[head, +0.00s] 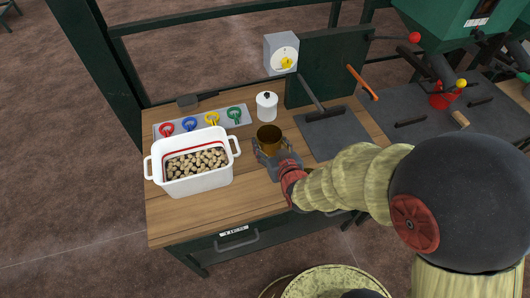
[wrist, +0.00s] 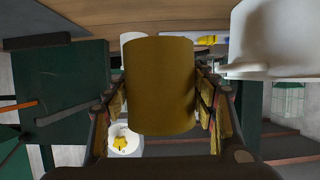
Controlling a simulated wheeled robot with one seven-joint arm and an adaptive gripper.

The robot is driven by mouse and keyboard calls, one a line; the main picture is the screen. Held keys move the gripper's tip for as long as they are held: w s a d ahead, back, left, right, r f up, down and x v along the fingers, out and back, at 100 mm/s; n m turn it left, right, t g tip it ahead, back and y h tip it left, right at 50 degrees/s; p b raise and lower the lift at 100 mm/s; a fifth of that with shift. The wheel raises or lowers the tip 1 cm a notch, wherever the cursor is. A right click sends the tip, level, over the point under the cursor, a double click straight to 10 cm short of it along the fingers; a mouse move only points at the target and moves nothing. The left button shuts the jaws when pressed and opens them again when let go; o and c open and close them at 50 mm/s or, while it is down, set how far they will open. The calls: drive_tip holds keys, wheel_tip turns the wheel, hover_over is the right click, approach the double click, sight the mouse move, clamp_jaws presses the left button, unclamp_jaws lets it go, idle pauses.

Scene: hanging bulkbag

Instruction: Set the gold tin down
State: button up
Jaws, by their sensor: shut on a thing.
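The gold tin (head: 269,134) is upright with its open top showing in the head view, over the wooden worktop (head: 220,206) between the white tub and the grey mat. My gripper (head: 272,150) is shut around the tin from the near side. In the wrist view, which looks upside down, the tin (wrist: 160,85) fills the middle between the two fingers (wrist: 162,105). The tin's base is hidden in the head view by my gripper, and I cannot tell whether it touches the worktop.
Behind are a tray of coloured rings (head: 200,122), a white lidded jar (head: 266,107) and a dial box (head: 282,55). A dark mat (head: 333,138) with a tool lies right. Bare wood lies in front of the tub.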

drive_tip(key=w+f, duration=0.1)
drive_tip(key=w+f+b, duration=0.1)
drive_tip(key=f, duration=0.1)
drive_tip(key=w+f, duration=0.1)
drive_tip(key=shift+w+a+f, duration=0.2)
drive_tip(key=shift+a+f, duration=0.1)
drive_tip(key=shift+a, duration=0.1)
drive_tip(key=shift+w+f+b, duration=0.2)
drive_tip(key=shift+f+b, duration=0.95)
drive_tip(key=shift+f, duration=0.55)
drive_tip(key=shift+f, duration=0.15)
drive_tip(key=o, duration=1.6)
drive_tip(key=shift+c, duration=0.2)
drive_tip(key=shift+o, duration=0.3)
